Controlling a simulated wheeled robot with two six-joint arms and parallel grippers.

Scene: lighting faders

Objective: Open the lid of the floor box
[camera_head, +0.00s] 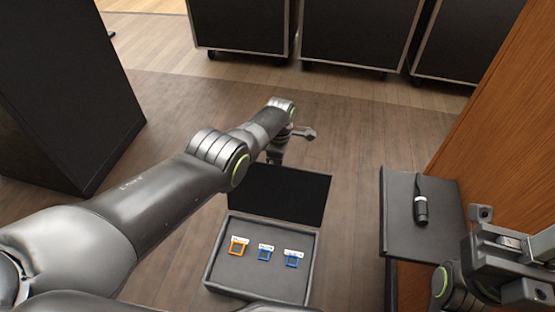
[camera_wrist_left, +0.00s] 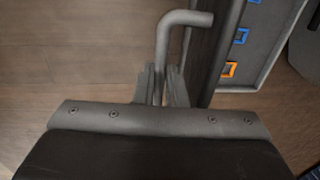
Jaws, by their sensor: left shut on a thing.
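The floor box (camera_head: 212,272) stands on the wooden floor with its dark lid (camera_head: 280,192) raised at the far side. Inside the box are an orange square frame (camera_head: 238,247) and two blue ones, each with a white label. In the left wrist view my left gripper (camera_wrist_left: 161,88) is shut on a grey bent handle (camera_wrist_left: 185,18) beside the lid's edge (camera_wrist_left: 212,50).
A small dark shelf (camera_head: 398,212) with a black cylindrical object (camera_head: 420,208) stands right of the box, against a wooden panel (camera_head: 500,120). Black wheeled cases (camera_head: 358,35) line the back. A tall black block (camera_head: 60,90) stands left. Floor around the lid is clear.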

